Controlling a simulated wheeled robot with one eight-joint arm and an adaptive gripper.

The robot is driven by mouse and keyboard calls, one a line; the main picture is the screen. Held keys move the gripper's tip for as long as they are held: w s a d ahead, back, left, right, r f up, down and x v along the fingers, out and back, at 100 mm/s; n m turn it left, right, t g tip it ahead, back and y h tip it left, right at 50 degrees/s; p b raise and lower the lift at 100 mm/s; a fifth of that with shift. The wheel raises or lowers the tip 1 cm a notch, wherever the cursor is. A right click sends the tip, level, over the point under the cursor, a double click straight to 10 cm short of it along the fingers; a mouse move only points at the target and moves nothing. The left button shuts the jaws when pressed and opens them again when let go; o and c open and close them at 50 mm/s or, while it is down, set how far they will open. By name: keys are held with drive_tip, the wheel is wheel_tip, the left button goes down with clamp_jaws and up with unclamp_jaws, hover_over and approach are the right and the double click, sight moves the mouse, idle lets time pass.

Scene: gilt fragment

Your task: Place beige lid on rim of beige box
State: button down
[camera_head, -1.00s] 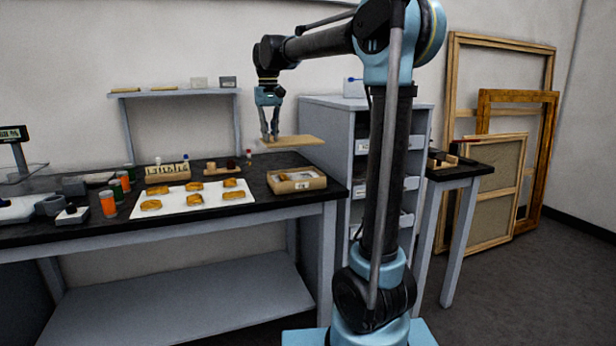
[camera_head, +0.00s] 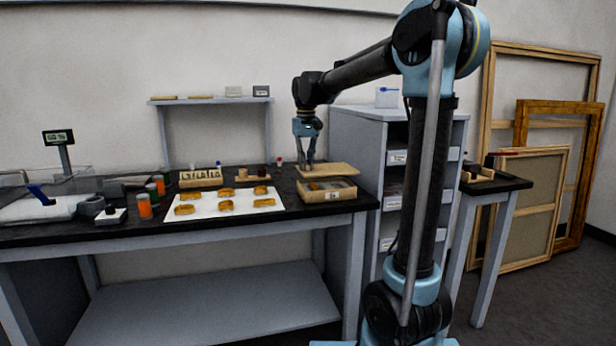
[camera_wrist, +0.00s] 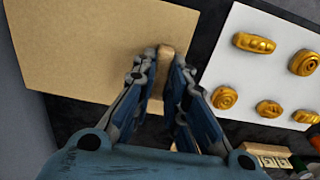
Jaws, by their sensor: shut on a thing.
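The beige lid (camera_head: 332,170) is a flat board, held roughly level above the back part of the beige box in the head view. In the wrist view the lid (camera_wrist: 80,45) fills the upper left, with a small raised handle between my fingers. My gripper (camera_head: 308,166) is shut on this handle; the fingers also show in the wrist view (camera_wrist: 165,65). In the wrist view the lid hides most or all of the box.
A white sheet (camera_head: 209,208) with several gilt pieces lies left of the box. Small holders (camera_head: 200,177) stand behind it. A grey drawer cabinet (camera_head: 350,128) rises just right of the bench, and a wall shelf (camera_head: 211,99) is behind.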

sight(306, 172)
drive_tip(key=shift+f, duration=2.1)
drive_tip(key=c, duration=1.6)
unclamp_jaws()
drive_tip(key=shift+r, duration=0.1)
wheel_tip(306, 172, up, 12)
drive_tip(key=shift+f, duration=0.1)
drive_tip(key=s+d+f+m+t, duration=0.1)
drive_tip(key=s+d+f, duration=1)
drive_tip(key=s+d, duration=0.35)
drive_tip(key=s+d+f+m, duration=0.1)
drive_tip(key=s+d+f, duration=0.2)
drive_tip(key=s+f, duration=0.5)
drive_tip(key=s+d+f+m+t, duration=0.1)
drive_tip(key=s+d+f, duration=0.3)
drive_tip(key=s+f, duration=0.5)
wheel_tip(306, 172, down, 3)
drive_tip(key=shift+s, duration=0.15)
